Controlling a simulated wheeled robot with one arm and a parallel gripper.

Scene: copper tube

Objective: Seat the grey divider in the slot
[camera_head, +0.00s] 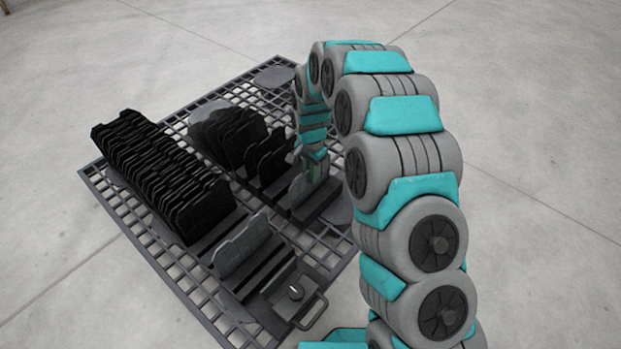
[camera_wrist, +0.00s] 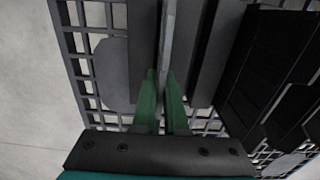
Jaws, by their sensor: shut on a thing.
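My gripper (camera_head: 317,168) has green fingers and is shut on a thin grey divider (camera_head: 298,188), which is upright. In the wrist view the fingers (camera_wrist: 160,76) pinch the divider (camera_wrist: 168,40), seen edge-on. The divider stands over the gap between two dark grey bars of a slotted block (camera_head: 318,207); one bar also shows in the wrist view (camera_wrist: 143,45). The bottom edge of the divider is hidden, so I cannot tell how deep it sits in the slot.
A second grey plate (camera_head: 243,246) stands upright in a block at the front. A long row of black plates (camera_head: 165,170) fills the left side, and more black plates (camera_head: 232,137) stand behind. A small box with a knob (camera_head: 294,292) is at the front. All rest on a grid base (camera_head: 183,284).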

